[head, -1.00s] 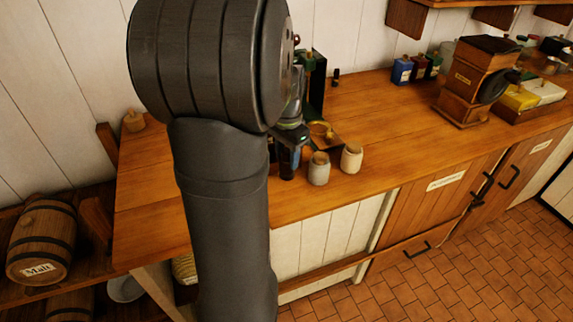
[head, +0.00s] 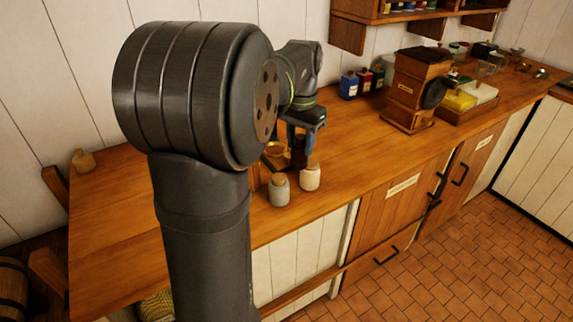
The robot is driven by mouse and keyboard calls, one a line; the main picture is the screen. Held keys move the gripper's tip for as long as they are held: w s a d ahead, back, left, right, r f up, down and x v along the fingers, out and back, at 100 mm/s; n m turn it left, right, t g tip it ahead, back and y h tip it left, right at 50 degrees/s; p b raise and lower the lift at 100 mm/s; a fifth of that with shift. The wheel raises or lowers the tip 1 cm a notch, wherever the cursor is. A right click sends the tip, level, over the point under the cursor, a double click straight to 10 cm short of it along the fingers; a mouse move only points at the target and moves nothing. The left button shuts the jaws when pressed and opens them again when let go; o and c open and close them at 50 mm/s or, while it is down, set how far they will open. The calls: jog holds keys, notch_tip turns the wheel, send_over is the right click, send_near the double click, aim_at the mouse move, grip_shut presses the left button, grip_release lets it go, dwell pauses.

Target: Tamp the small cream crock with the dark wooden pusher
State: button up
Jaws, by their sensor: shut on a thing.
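The small cream crock (head: 310,178) stands upright near the counter's front edge, with brown showing at its top. A greyer crock (head: 279,191) stands just left of it.
A wooden grinder (head: 412,92) and several coloured tins (head: 363,82) stand farther back right. The counter (head: 365,138) between crocks and grinder is clear. My arm hides part of the left side.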

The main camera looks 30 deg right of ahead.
jog(key=w+d+r, duration=0.1)
jog(key=w+d, duration=0.3)
jog(key=d, duration=0.3)
jog(key=shift+w+f, duration=0.15)
jog(key=shift+f, duration=2.35)
jog(key=shift+f, duration=1)
notch_tip(320, 180, up, 7)
dwell(1.0)
